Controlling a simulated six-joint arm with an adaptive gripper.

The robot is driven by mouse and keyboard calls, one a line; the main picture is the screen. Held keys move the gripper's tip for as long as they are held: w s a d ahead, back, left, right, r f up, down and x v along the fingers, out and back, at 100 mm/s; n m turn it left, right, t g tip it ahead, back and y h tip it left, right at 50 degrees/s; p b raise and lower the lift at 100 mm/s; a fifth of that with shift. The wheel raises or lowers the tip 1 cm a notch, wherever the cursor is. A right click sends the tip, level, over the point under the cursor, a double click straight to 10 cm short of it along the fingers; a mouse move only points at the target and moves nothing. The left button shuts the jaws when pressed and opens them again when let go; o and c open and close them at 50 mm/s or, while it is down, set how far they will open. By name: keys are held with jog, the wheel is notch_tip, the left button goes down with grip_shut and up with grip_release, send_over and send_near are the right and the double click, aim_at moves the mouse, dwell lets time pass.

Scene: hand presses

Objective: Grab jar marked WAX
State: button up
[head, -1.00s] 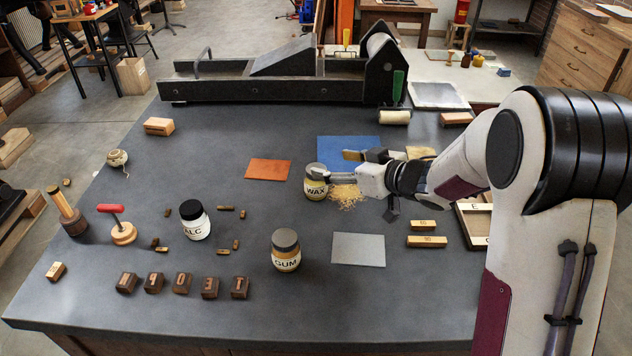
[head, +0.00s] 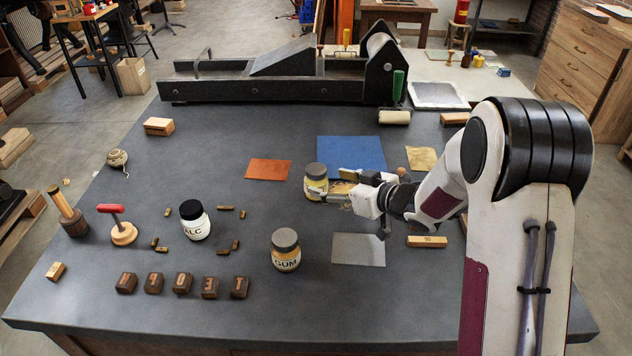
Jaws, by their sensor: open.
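The WAX jar (head: 316,183) stands upright on the dark table near the middle, with a grey lid and yellowish contents. Its label is not readable now, and its lower front is partly covered by a finger. My gripper (head: 337,185) is open at the jar's right side, with its fingers pointing left. The nearer finger crosses in front of the jar's lower part; the other ends just right of the jar. I cannot tell whether either touches it.
The GUM jar (head: 286,252) stands nearer, and the ALC jar (head: 194,222) stands left. A blue sheet (head: 352,152) lies behind my gripper, an orange sheet (head: 268,169) left of the WAX jar, and a grey plate (head: 358,250) in front. The press (head: 270,82) spans the back.

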aim_at(323, 180)
jog(key=shift+x, duration=0.8)
jog(key=shift+x, duration=2.6)
jog(key=shift+d, duration=0.1)
jog(key=shift+c, duration=0.4)
jog(key=c, duration=1.3)
jog(key=shift+r, duration=0.1)
jog(key=shift+r, duration=4.9)
